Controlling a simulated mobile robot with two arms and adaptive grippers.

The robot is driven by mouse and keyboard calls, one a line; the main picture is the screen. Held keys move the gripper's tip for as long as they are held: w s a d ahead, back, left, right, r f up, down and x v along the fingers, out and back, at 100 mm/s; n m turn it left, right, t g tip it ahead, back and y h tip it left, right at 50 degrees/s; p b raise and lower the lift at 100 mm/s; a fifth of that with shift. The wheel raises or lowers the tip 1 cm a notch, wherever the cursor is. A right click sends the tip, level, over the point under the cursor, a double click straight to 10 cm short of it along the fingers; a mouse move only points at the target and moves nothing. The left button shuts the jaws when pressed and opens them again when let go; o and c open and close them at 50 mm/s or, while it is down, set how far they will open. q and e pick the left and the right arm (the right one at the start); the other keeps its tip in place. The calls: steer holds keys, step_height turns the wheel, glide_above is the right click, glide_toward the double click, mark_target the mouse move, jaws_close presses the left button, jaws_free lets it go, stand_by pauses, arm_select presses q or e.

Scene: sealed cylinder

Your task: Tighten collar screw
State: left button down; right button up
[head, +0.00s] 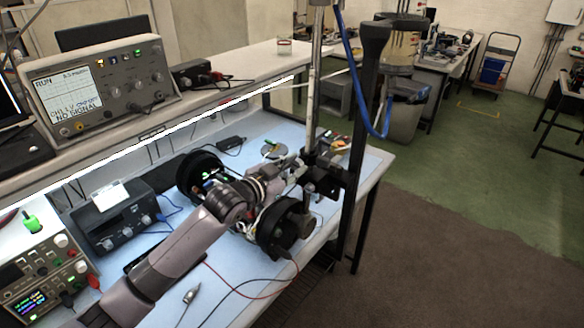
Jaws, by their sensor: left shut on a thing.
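A pale vertical rod (314,90) rises at the bench's right end, with a dark clamp collar (325,172) around it. My left gripper (302,168) reaches the collar's left side from the lower left. Its fingers are shut at the collar, where the collar screw would sit; the screw itself is hidden by the fingers and too small to make out. An open device with round black ends, one far (197,172) and one near (284,232), lies on the blue mat, partly behind my left arm. My right gripper is not in view.
A dark upright post (363,120) and a hanging blue hose (352,90) stand close right of the rod. An oscilloscope (105,85) is on the shelf. A power supply (45,275), a red lead (262,297) and a small pointed tool (190,294) are on the bench.

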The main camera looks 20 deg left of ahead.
arm_select(q)
steer(key=shift+r+n, duration=0.1)
steer(key=shift+n, duration=0.5)
steer(key=c, duration=1.8)
jaws_free()
steer(key=shift+w, duration=0.1)
steer(key=o, duration=0.4)
steer(key=shift+w+d+f, duration=0.15)
steer(key=shift+w+f, duration=0.1)
steer(key=shift+w, duration=0.05)
steer(key=shift+o, duration=0.2)
steer(key=shift+s+r, duration=0.1)
steer(key=shift+s, duration=0.15)
steer(key=shift+s+a, duration=0.25)
steer(key=shift+s, duration=0.2)
steer(key=v, duration=1.1)
